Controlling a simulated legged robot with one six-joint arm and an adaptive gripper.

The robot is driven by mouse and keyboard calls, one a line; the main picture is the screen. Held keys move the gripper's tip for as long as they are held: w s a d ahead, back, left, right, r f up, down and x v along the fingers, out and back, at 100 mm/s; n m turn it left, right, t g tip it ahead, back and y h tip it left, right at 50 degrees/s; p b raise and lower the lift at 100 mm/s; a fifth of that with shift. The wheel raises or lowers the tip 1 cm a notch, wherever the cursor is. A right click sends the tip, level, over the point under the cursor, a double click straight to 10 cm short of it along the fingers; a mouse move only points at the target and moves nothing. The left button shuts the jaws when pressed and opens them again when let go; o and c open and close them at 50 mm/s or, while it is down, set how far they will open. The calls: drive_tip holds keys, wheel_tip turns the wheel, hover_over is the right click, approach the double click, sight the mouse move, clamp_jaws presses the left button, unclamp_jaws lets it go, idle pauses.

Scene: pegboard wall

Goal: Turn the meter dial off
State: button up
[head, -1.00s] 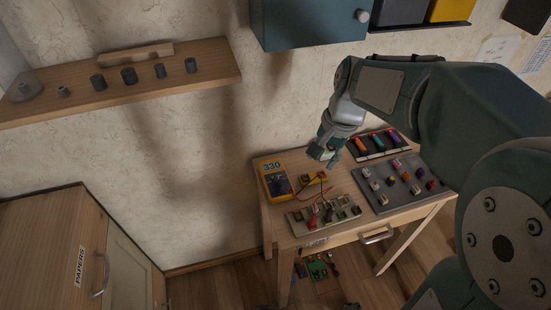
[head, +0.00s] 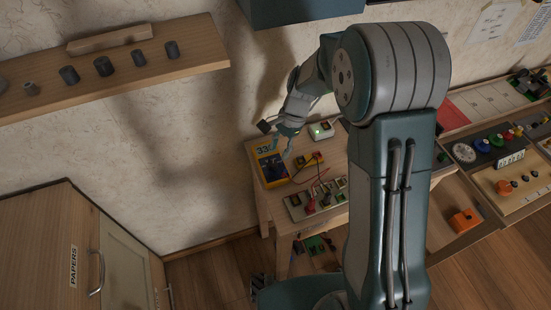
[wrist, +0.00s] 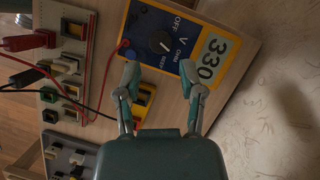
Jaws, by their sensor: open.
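The yellow and blue meter (head: 271,167) lies at the back left corner of the small wooden table. In the wrist view the meter (wrist: 219,64) shows its display reading 330 and a round black dial (wrist: 159,42) with OFF, V, OHM and BEEP marked around it.
A board with clips and leads (head: 318,199) lies in front of the meter. A small yellow block (head: 310,160) with red and black leads sits beside the meter, and a white box (head: 321,131) with a green light stands behind it. A wooden shelf (head: 200,55) is on the wall.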

sight(274, 163)
drive_tip(key=x, duration=0.4)
drive_tip(key=shift+a+f, duration=0.15)
drive_tip(key=shift+a, duration=0.1)
drive_tip(key=shift+d, duration=0.1)
clamp_jaws()
